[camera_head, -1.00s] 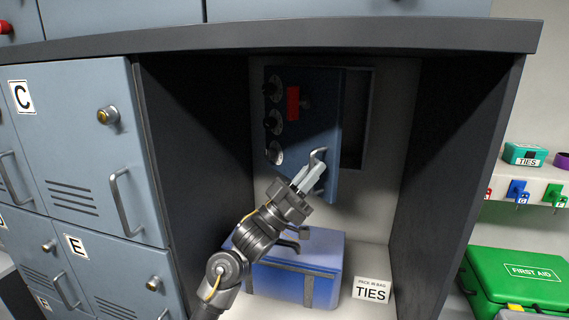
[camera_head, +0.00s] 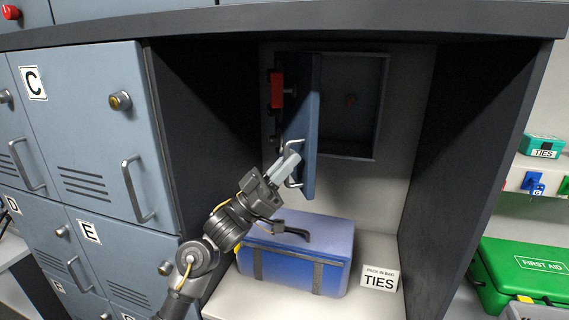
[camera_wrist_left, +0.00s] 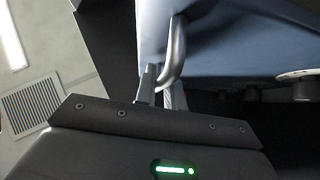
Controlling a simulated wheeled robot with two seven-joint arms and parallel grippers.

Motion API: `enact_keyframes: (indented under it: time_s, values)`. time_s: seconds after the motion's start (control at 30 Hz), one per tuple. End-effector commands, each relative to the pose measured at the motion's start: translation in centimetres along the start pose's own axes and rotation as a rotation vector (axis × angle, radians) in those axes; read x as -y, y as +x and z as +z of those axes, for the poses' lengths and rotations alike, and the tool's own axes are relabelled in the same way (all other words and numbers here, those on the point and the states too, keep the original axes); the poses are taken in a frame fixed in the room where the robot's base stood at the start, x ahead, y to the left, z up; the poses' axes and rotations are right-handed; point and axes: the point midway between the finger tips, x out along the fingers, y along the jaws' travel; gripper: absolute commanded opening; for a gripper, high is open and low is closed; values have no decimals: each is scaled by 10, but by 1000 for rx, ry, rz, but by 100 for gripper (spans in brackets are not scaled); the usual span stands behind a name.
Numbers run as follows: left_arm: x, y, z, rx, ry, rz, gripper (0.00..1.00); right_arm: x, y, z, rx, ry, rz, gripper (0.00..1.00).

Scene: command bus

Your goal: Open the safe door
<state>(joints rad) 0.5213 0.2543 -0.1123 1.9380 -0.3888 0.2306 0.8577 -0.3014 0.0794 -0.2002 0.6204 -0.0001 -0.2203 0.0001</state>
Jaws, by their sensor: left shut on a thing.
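The blue safe door (camera_head: 312,130) stands swung well open in the niche, hinged on its left side and seen nearly edge-on. A red block (camera_head: 277,90) is on the door's outer face. My right gripper is not in view.
A blue bag (camera_head: 330,240) with dark straps sits below the door, close under my left arm. A TIES sign (camera_head: 379,279) stands right of it. Locker doors (camera_head: 90,120) are at the left, and a green first aid box (camera_head: 530,275) is at the right.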

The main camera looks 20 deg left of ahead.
Motion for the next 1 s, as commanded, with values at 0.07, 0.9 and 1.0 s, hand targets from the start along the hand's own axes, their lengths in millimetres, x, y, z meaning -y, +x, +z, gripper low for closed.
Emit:
enact_keyframes:
  time_s: [0.07, 0.9, 1.0]
  values:
    - [0, 0, -1, -1, 1, -1, 0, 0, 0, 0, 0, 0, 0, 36]
    - [1, -54, 4, 2, 4, -4, 32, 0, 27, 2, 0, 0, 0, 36]
    - [1, -73, 3, 2, 3, -4, 32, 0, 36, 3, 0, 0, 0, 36]
